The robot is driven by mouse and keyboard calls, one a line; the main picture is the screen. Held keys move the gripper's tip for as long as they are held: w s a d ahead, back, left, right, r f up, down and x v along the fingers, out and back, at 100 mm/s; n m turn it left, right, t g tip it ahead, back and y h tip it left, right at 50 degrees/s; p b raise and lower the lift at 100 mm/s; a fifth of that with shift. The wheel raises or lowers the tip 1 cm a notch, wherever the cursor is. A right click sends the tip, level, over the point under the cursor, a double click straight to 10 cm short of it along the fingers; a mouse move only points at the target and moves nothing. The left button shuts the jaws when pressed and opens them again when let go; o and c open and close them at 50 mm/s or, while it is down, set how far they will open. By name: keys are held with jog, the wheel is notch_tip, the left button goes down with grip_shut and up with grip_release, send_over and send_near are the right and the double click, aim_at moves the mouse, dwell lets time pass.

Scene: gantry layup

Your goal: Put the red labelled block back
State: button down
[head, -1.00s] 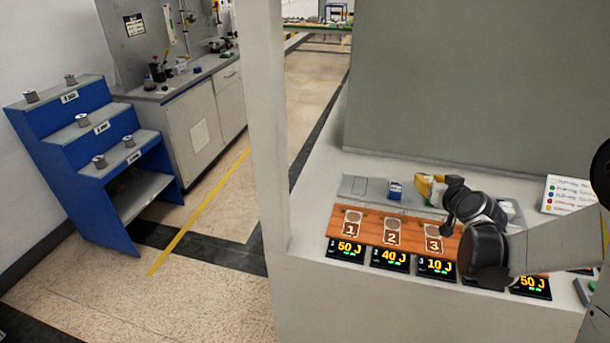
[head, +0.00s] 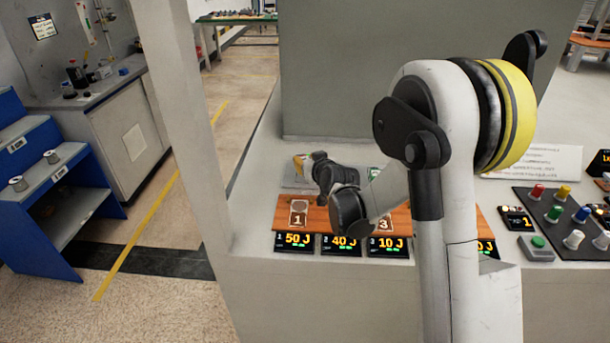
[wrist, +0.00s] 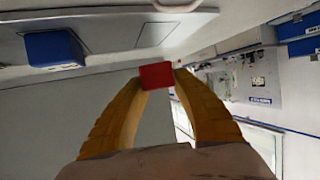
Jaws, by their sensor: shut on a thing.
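My gripper (wrist: 158,78) has yellow fingers and is shut on a small red block (wrist: 157,75), held between the fingertips in the wrist view. No label can be read on it. In the head view my gripper (head: 299,163) is at the left end of the grey tray (head: 287,177), behind the pad marked 1 (head: 298,214); the red block cannot be made out there. A blue block (wrist: 55,48) stands at the upper left of the wrist view, apart from the red one. Something green (head: 374,173) shows behind my arm.
Several energy displays (head: 294,242) line the front of the wooden strip (head: 400,221). A black panel with coloured knobs (head: 538,190) is on the right. A pale post (head: 178,120) stands left of the counter. My arm hides part of the middle.

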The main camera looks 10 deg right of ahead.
notch_tip(320, 180, down, 4)
jog(key=shift+w+a+f+b, duration=0.1)
jog(key=shift+b, duration=0.9)
jog(key=c, duration=1.1)
grip_release()
